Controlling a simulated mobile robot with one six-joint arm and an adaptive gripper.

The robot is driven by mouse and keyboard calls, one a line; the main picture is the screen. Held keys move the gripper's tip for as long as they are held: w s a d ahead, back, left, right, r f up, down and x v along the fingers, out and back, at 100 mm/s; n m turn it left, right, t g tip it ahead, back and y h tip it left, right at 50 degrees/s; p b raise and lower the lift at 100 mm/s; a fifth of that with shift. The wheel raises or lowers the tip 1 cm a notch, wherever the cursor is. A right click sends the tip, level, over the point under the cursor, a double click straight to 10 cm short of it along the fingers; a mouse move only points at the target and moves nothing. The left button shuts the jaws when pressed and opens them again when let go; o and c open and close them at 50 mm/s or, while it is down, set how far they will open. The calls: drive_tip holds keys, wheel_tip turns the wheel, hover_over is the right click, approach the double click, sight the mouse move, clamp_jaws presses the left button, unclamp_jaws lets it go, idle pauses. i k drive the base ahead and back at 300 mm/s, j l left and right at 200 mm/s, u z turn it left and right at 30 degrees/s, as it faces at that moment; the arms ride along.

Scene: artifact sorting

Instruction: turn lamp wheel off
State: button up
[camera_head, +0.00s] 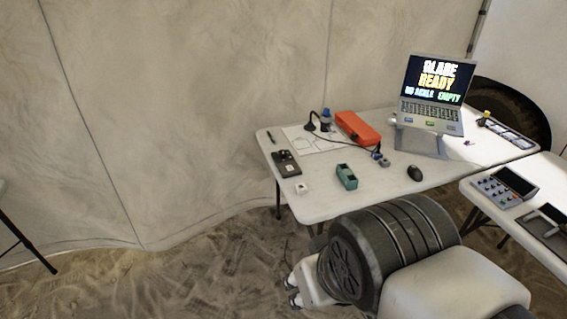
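No lamp wheel can be made out for sure at this size. A small black, bent-necked object (310,123) that may be a lamp stands at the back of the white table (322,205), beside a dark blue bottle-like item (326,119). A dark cable runs from near it to a small blue and grey piece (380,159) in front of the orange case. A small yellow and black item (485,118) is at the right, near a bright lit patch of tabletop.
An open laptop (430,107) stands on a grey riser (421,142). An orange case (357,129), a teal object (346,177), a black mouse (414,173) and a black device (286,163) lie on the table. A second table with a keypad device (504,187) is at right.

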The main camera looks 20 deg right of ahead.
sight(282, 154)
drive_tip(key=i+z, duration=0.2)
drive_tip(key=i, duration=0.3)
drive_tip(key=i+j+z, duration=0.2)
drive_tip(key=i, duration=0.3)
drive_tip(key=i+z, duration=0.2)
drive_tip(key=i, duration=0.35)
